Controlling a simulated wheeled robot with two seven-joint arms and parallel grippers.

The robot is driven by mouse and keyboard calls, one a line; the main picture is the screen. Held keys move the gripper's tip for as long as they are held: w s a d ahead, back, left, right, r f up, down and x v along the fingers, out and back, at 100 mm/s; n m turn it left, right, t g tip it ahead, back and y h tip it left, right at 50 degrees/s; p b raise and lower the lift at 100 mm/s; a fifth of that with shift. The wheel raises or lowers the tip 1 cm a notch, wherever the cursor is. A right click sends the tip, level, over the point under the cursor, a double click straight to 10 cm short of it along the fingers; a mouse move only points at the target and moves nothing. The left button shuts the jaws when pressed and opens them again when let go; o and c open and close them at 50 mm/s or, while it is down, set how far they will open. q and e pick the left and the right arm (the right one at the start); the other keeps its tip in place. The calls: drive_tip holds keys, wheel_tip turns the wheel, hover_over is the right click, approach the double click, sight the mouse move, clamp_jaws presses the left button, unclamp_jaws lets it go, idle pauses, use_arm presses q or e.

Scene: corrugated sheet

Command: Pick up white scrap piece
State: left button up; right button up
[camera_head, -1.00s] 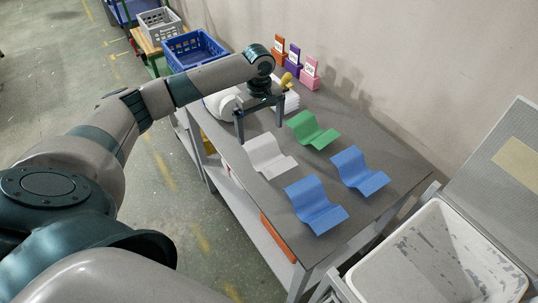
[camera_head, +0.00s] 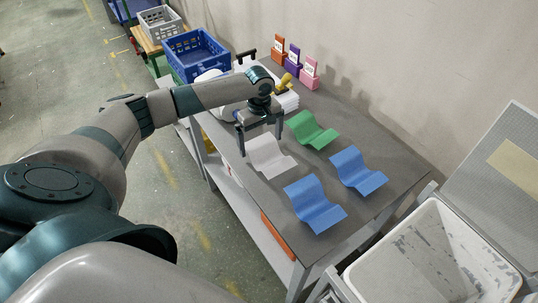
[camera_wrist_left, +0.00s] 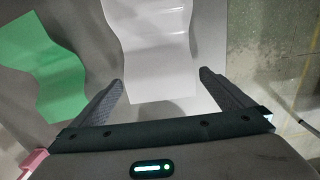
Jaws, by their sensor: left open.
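The white scrap piece (camera_head: 268,157) is a wavy sheet lying on the grey table, left of the green piece. My left gripper (camera_head: 261,146) is open above its far end, with the fingers pointing down. In the left wrist view the white piece (camera_wrist_left: 153,45) runs up from between the two open fingers (camera_wrist_left: 160,92). The fingers look apart from it, one on each side of its near end. Whether they are level with the sheet I cannot tell. My right gripper is not in view.
A green wavy piece (camera_head: 312,131) lies close to the right. Two blue pieces (camera_head: 315,204) (camera_head: 358,172) lie nearer. Orange, purple and pink holders (camera_head: 310,75) stand along the wall. A blue crate (camera_head: 196,56) is at the back, and a white bin (camera_head: 437,262) at the front right.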

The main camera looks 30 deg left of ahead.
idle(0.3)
use_arm(q)
drive_tip(key=c, duration=0.9)
drive_tip(key=shift+c, duration=0.2)
drive_tip(key=shift+r, duration=0.2)
drive_tip(key=shift+r+b, duration=0.35)
drive_tip(key=shift+r, duration=0.25)
wheel_tip(320, 180, up, 3)
drive_tip(key=shift+w+f+b, duration=0.1)
drive_tip(key=shift+f+b, duration=0.1)
drive_tip(key=shift+b, duration=0.25)
drive_tip(key=d+r+b, duration=0.2)
drive_tip(key=d+r, duration=0.5)
drive_tip(key=d, duration=0.4)
drive_tip(key=shift+d, duration=0.35)
